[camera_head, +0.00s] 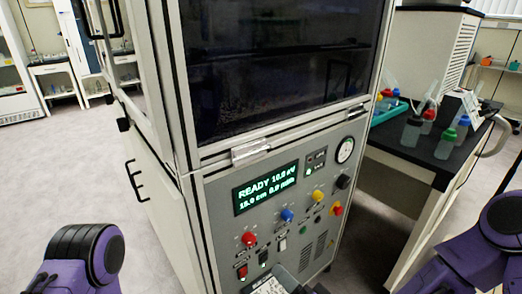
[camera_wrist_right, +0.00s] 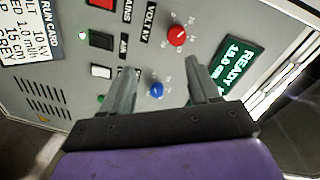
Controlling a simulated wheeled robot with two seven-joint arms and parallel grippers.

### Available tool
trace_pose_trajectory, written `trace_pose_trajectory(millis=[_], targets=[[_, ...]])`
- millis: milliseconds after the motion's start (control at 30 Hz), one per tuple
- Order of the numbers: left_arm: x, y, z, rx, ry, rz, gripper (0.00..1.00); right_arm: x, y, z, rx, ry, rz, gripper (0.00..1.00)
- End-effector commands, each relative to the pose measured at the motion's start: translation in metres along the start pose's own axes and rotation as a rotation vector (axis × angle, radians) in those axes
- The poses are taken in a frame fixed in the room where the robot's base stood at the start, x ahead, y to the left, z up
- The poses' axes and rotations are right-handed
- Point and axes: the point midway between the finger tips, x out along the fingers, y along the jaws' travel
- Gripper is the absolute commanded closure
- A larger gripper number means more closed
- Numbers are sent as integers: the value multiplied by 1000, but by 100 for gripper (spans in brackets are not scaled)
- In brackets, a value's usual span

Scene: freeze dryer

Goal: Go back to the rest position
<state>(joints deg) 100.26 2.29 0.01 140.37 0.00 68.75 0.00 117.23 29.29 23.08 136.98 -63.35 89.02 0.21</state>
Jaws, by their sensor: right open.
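My right gripper (camera_wrist_right: 162,68) is open in the right wrist view. Its two grey fingers stand apart in front of the control panel (camera_wrist_right: 75,75), with nothing between them. The panel's blue knob (camera_wrist_right: 156,90) shows in the gap, and a red knob (camera_wrist_right: 177,36) lies past the fingertips. Contact with the panel cannot be told. In the head view, purple links of my arms show at bottom left and at right. My left gripper is out of view.
A large grey machine (camera_head: 215,190) with a dark window and lit READY display (camera_head: 265,188) stands close in front. At right, a black-topped bench (camera_head: 395,142) holds several bottles with coloured caps. Open floor (camera_head: 60,190) lies at left.

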Motion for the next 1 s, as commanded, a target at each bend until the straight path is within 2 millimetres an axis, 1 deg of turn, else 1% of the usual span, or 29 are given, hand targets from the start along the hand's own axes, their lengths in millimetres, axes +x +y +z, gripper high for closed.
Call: trace_pose_trajectory(millis=[33,67,100,133,167,200,233,267,300,400,500,533,633,733,1000], targets=[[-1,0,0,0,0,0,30,-6,23,2,-1,-6,106,39],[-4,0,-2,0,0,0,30,-14,41,5,-4,-19,198,39],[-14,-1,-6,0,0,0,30,-31,65,10,-8,-45,342,39],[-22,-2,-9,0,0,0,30,-48,84,14,-14,-68,456,39],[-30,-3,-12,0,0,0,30,-69,101,18,-21,-92,571,39],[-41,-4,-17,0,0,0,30,-99,121,22,-33,-122,718,39],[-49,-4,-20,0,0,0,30,-123,133,24,-44,-143,824,39],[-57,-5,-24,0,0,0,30,-148,143,24,-58,-161,924,39],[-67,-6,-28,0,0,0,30,-181,152,22,-78,-183,1045,39],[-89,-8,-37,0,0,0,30,-250,160,12,-139,-218,1281,39],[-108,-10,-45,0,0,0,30,-292,152,2,-209,-255,1391,39],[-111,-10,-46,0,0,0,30,-297,151,3,-223,-270,1399,39],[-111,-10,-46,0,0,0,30,-302,152,8,-231,-291,1403,39],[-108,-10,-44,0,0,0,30,-302,155,10,-228,-291,1403,39],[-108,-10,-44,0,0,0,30,-301,155,10,-227,-289,1401,39]])
